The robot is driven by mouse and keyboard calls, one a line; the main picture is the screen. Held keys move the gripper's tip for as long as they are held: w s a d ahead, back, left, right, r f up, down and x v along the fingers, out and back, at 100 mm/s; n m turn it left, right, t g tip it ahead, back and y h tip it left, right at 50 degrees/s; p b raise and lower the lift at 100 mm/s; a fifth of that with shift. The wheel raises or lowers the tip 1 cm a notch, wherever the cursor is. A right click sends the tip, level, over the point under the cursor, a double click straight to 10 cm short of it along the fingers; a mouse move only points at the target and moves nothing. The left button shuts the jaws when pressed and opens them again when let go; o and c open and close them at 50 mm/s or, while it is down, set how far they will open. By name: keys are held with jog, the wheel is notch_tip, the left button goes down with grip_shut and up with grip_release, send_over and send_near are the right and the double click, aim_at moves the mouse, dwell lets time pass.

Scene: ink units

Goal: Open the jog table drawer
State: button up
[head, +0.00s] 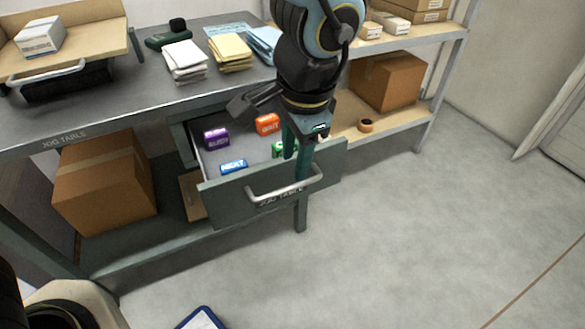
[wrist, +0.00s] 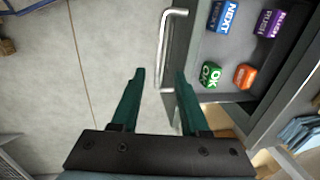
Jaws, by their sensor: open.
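The jog table drawer (head: 225,205) is pulled out from under the dark tabletop, and its inside shows. Its front carries a pale bar handle (head: 262,196). My gripper (head: 302,168) is open at the right part of the handle, pointing down. In the wrist view the handle (wrist: 163,45) lies between the two green fingers (wrist: 160,76), with gaps on both sides. Inside the drawer are a purple block (head: 216,138), an orange block (head: 267,124), a blue NEXT block (head: 233,167) and a green block (head: 279,149), partly hidden by my gripper in the head view.
The jog table (head: 120,118) holds paper stacks (head: 230,52) and a wooden tray (head: 95,45). A cardboard box (head: 105,185) sits on its lower shelf. A shelf rack (head: 432,110) with another box (head: 388,80) stands at right. The floor in front is clear at right.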

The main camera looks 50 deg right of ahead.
jog(key=r, duration=0.4)
jog(key=shift+s+a, duration=0.15)
jog(key=shift+s, duration=0.2)
jog(key=w+a+r+n+p, duration=0.25)
jog(key=w+a+n, duration=0.3)
jog(key=w, duration=0.55)
jog(key=w+a+r+n+p, duration=0.2)
jog(key=w+a+n+p, duration=0.2)
jog(key=w+a, duration=0.45)
jog(key=w+a+r+n+p, duration=0.2)
jog(key=w+a+n, duration=0.2)
jog(key=a, duration=0.6)
jog(key=w+a+r+n+p, duration=0.2)
jog(key=w+a+n, duration=0.3)
jog(key=a, duration=0.6)
jog(key=shift+w+n+y+p, duration=0.15)
jog(key=shift+n+y+p, duration=0.15)
jog(key=shift+n+p, duration=0.75)
